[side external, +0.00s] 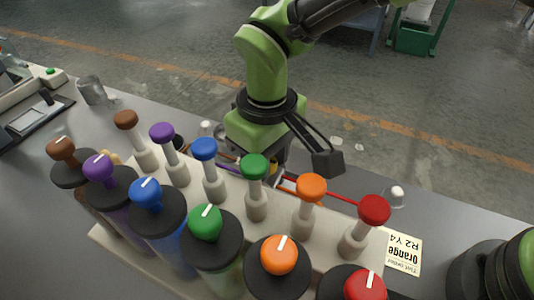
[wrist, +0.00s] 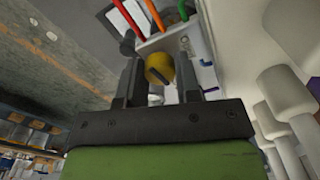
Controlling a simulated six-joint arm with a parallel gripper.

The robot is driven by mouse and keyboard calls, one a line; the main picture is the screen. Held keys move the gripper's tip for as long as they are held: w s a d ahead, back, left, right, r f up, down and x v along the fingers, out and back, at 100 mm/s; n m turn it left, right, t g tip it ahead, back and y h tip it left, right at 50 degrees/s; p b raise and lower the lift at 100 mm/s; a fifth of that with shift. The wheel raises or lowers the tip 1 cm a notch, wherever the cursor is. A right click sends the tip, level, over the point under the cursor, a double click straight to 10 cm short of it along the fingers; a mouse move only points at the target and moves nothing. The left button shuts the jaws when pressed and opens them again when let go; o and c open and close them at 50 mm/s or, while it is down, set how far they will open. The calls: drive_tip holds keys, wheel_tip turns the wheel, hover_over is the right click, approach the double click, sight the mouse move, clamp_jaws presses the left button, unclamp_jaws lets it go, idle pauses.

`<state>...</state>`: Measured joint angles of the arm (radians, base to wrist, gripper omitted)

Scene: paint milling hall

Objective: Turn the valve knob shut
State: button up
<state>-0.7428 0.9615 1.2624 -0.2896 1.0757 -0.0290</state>
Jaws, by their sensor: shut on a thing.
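My gripper (wrist: 158,78) shows in the wrist view with a dark finger on each side of a round yellow knob (wrist: 160,66). It is shut on this knob, which has a dark mark on its lower part. In the side view my gripper (side external: 268,165) is low behind the bottle rack, and its fingertips are mostly hidden. A small patch of yellow shows there. Other knobs with white pointer lines top the front bottles: brown (side external: 61,148), purple (side external: 98,168), blue (side external: 147,193), green (side external: 206,222), orange (side external: 279,255) and red (side external: 365,287).
A pale rack (side external: 335,263) carries grey posts with coloured caps, such as the green cap (side external: 254,167) and red cap (side external: 374,210), close to my gripper. A paper card (side external: 404,252) reads "orange R2 Y4". A glass beaker (side external: 91,90) stands on the grey bench at left.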

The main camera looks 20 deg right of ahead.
idle(0.3)
drive_tip(key=o, duration=0.9)
drive_tip(key=shift+o, duration=0.2)
wheel_tip(320, 180, up, 10)
